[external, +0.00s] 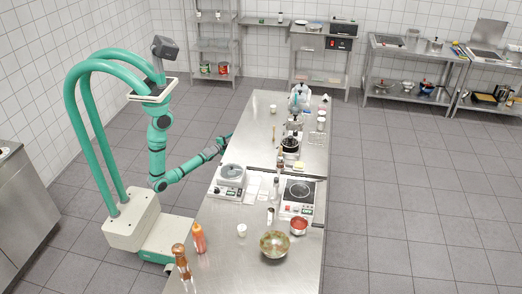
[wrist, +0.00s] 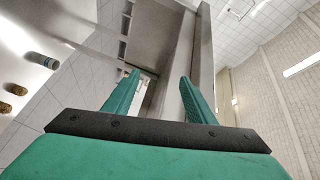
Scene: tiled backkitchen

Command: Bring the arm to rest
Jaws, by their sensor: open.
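My arm is green and bent low at the left side of the long steel table (external: 262,115). My gripper (external: 227,137) is at the table's left edge in the external view, small and hard to make out there. In the wrist view my gripper (wrist: 158,88) shows two green fingers standing apart, with nothing between them. The fingers point toward the table's steel edge and the room beyond. I cannot tell how far the gripper is from the table edge.
A pot on a white cooker (external: 230,178) stands on the table close to my forearm. Floor left of the table's far end is clear.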

